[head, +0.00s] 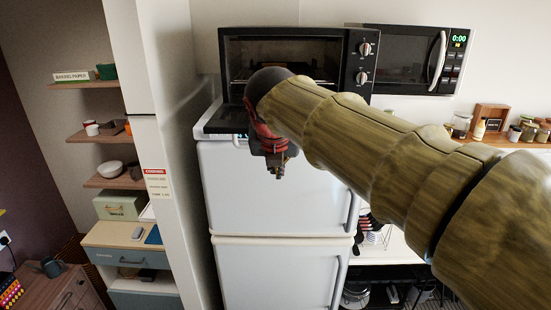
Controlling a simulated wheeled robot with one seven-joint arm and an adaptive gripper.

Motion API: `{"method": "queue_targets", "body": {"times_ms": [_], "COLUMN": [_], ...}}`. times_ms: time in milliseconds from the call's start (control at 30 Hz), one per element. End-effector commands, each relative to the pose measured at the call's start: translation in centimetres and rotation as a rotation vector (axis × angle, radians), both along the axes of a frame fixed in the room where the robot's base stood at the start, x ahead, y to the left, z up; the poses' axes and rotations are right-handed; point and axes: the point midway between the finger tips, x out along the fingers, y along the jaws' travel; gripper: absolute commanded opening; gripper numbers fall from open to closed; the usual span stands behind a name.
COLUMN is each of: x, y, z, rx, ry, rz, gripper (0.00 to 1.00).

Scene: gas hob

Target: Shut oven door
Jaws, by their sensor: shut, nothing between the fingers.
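The black oven (345,42) sits on top of the white fridge. Its door (222,119) is open, hinged down and lying roughly flat, with its front edge out over the top of the fridge. The dark cavity with a wire rack shows above it. My gripper (278,172) is shut and empty. It points down in front of the upper fridge door, below the oven door's level. My arm and wrist hide the right part of the oven door, so I cannot tell whether they touch it.
The white fridge (270,205) stands under the oven. A microwave (405,60) is to the right, above a counter with jars (461,125). A white wall panel (150,120) stands close on the left, with shelves (98,138) beyond it.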

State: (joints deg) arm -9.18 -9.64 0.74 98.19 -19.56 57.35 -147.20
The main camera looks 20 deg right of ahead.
Motion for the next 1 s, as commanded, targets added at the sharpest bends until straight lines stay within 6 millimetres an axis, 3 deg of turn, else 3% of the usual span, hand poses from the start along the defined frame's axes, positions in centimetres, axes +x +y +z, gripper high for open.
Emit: {"method": "queue_targets", "body": {"times_ms": [167,200,400,1000], "x": [2.0,2.1,2.5,2.4], "y": [-0.7,-0.7,-0.8,-0.8], "z": [-2.8,-1.3,0.9,1.8], "rx": [0.000,0.001,0.001,0.001], "ry": [0.003,-0.003,0.000,0.000], "rz": [-0.002,-0.001,-0.002,-0.001], "gripper": [0.00,0.00,0.00,0.00]}}
